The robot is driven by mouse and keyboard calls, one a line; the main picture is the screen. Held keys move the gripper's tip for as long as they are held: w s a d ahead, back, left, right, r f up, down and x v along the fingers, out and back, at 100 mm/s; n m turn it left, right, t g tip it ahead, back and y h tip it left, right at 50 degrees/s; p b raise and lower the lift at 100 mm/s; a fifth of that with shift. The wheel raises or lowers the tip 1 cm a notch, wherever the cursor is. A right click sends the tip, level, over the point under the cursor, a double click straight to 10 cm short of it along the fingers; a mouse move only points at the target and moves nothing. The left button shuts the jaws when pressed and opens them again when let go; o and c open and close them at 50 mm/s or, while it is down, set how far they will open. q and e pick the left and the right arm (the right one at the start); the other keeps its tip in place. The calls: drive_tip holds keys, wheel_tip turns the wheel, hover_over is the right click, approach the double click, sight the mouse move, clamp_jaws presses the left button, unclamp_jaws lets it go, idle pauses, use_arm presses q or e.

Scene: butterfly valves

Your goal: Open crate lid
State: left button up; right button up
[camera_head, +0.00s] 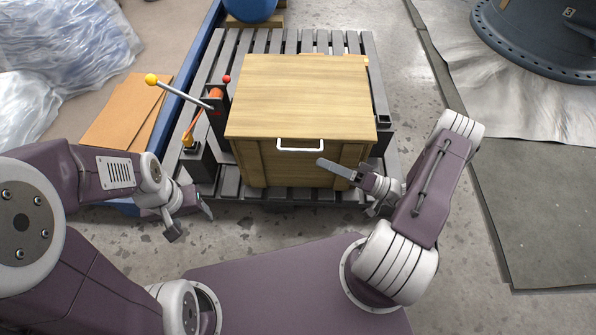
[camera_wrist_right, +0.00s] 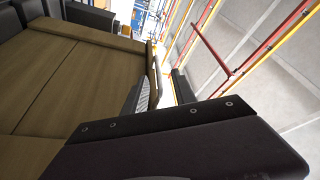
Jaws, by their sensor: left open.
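The wooden crate (camera_head: 298,165) stands on a grey slatted pallet, with its flat lid (camera_head: 300,95) shut on top. A white bar handle (camera_head: 300,149) is on the crate's front, just below the lid's front edge. My right gripper (camera_head: 348,188) is in front of the crate, below and right of the handle. Its fingers are apart, with nothing seen held. In the right wrist view, its fingers (camera_wrist_right: 160,90) are beside the crate's wood (camera_wrist_right: 60,75). My left gripper (camera_head: 190,220) is open and empty, low and left of the crate's front.
Levers with a yellow knob (camera_head: 151,79) and a red knob (camera_head: 227,79) stand close to the crate's left side. The pallet (camera_head: 372,75) reaches past the crate. Orange boards (camera_head: 125,115) and plastic wrap lie left. Open floor shows to the right.

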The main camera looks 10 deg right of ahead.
sight(298, 150)
drive_tip(key=shift+t, duration=0.3)
drive_tip(key=b+x, duration=0.1)
drive_tip(key=x, duration=0.1)
drive_tip(key=b+x, duration=0.1)
drive_tip(key=x, duration=0.2)
drive_tip(key=b+x, duration=0.1)
drive_tip(key=x, duration=0.2)
drive_tip(key=shift+w+f, duration=0.3)
drive_tip(key=shift+w, duration=0.05)
drive_tip(key=shift+w+a+r, duration=0.15)
drive_tip(key=shift+w+r, duration=0.05)
drive_tip(key=shift+c, duration=0.3)
clamp_jaws()
idle(0.3)
